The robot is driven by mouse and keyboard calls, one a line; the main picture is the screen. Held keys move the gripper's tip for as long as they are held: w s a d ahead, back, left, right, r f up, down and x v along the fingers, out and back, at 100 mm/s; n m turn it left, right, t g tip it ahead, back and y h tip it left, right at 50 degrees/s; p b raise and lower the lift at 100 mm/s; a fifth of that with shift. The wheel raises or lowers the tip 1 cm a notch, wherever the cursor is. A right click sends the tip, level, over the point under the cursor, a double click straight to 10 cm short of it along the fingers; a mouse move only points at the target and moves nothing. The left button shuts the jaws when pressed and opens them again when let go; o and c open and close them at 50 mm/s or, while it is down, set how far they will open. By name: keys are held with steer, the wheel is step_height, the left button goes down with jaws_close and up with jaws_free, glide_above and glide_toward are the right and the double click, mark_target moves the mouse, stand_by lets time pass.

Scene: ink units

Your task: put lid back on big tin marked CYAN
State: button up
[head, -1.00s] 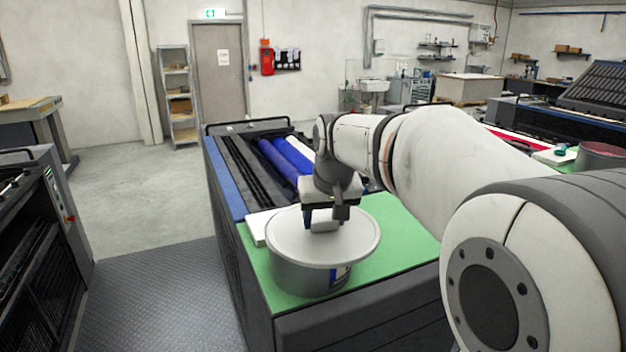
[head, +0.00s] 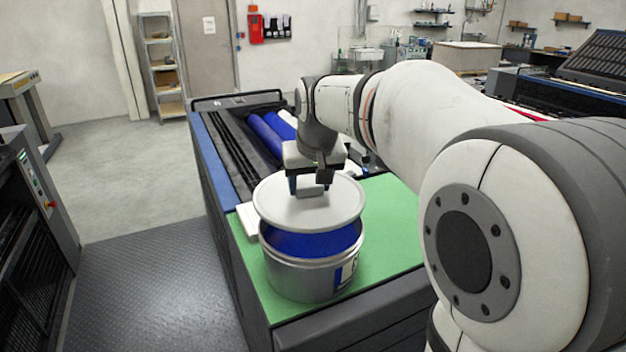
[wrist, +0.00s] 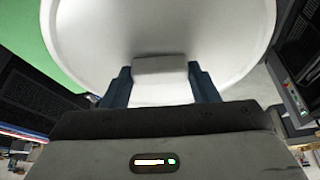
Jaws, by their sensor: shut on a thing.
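A big round metal tin (head: 290,279) stands on the green top (head: 392,225) of the press. Blue ink (head: 315,244) shows inside its open mouth. A blue and white label (head: 347,272) is on its right side; its word cannot be read. My gripper (head: 310,189) is shut on the block handle of the pale round lid (head: 280,211). The lid hangs about level above the tin, apart from it at the front, and hides the back of the mouth. In the wrist view the lid (wrist: 160,25) fills the top and my fingers grip its handle (wrist: 160,66).
A white slab (head: 247,219) lies on the green top just left of the tin. Blue rollers (head: 268,135) lie behind in the press. Green surface is free right of the tin. A dark tread-plate floor (head: 150,285) lies left of the press.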

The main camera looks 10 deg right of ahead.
mark_target(313, 201)
steer(key=shift+w+d+f, duration=0.15)
steer(key=shift+w, duration=0.05)
steer(key=shift+s+f+b, duration=0.1)
steer(key=shift+f+b, duration=2.3)
steer(key=shift+f, duration=0.7)
steer(key=shift+s, duration=0.15)
steer(key=shift+f, duration=0.15)
steer(key=o, duration=1.5)
steer(key=shift+o, duration=0.2)
